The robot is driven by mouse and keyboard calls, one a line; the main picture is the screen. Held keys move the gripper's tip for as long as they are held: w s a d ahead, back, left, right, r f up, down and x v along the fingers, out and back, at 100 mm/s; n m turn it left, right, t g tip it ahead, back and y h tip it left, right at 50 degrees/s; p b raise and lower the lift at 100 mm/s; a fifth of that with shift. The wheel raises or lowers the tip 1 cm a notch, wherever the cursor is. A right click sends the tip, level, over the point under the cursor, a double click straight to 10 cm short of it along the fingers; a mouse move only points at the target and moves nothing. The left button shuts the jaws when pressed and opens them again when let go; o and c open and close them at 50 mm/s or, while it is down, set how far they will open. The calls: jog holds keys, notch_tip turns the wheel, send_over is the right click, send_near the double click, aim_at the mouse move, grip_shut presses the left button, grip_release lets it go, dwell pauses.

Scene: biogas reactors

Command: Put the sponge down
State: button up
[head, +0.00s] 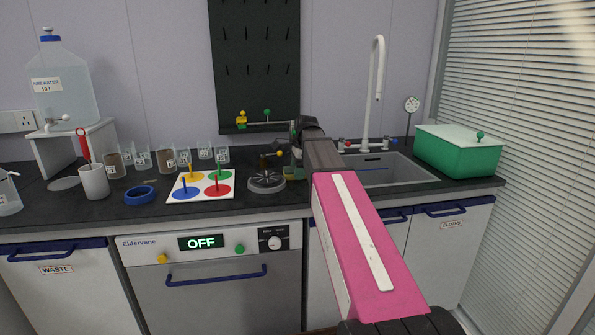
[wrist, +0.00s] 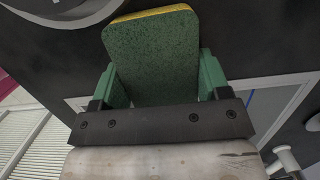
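The sponge (wrist: 152,55) is a green scouring pad with a yellow edge, seen in the wrist view. My gripper (wrist: 158,75) has green fingers on both sides of it and is shut on it. In the head view my gripper (head: 291,163) is over the counter (head: 330,197), between the grey slotted disc and the sink. The arm hides much of this spot, and the sponge is hard to make out there. I cannot tell whether the sponge touches the counter.
The grey slotted disc (head: 266,181) lies left of my gripper, with a white board of coloured discs (head: 203,185) beyond it. The sink (head: 385,172) with its white tap (head: 374,95) is to the right. A green box (head: 457,152) stands at the far right.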

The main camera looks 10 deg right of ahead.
jog(key=shift+o, duration=1.1)
jog(key=shift+w, duration=0.1)
jog(key=shift+r, duration=0.15)
notch_tip(320, 180, up, 12)
jog(key=d, duration=0.2)
jog(key=shift+d, duration=0.1)
